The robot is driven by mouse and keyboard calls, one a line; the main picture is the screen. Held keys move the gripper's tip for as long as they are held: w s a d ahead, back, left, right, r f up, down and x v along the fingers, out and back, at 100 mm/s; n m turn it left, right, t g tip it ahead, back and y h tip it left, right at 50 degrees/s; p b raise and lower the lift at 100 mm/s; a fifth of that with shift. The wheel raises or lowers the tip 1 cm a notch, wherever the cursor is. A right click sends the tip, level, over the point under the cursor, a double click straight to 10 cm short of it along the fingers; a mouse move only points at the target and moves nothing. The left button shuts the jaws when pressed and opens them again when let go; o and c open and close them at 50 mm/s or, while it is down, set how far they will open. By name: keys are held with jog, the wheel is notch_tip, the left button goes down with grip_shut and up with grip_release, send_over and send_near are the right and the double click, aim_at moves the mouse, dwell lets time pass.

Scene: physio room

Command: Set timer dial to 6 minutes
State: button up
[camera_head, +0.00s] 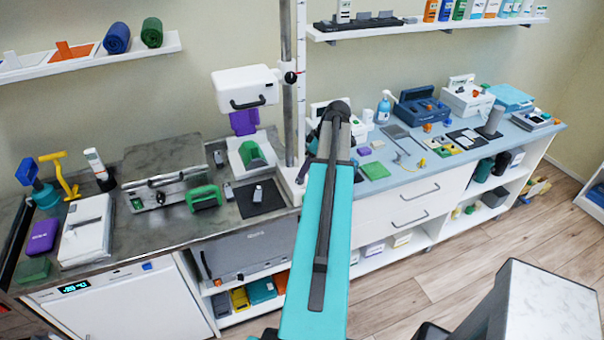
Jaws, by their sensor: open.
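No dial in the head view can be clearly read as the timer dial, and no minute marks are legible. A white front-panelled unit (110,305) under the left counter has a small lit display (75,286) and a small blue spot (147,266) on its top edge. A dark knob (290,77) sits on the upright post, beside a white box-shaped head with a handle (246,90). My teal arm rises through the middle of the view, up to a dark joint over the counters. My gripper is not visible; the arm's far end is hidden behind its own links.
The left grey counter (240,225) holds a steel-fronted box (165,170), a green-handled item (204,197) and a white case (87,230). The right blue counter (385,197) is crowded with small devices, bottles and trays. Wall shelves hang above. Floor (460,270) shows at right.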

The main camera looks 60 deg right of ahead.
jog(key=shift+p+x, duration=0.9)
jog(key=shift+x, duration=1.75)
jog(key=c, duration=1)
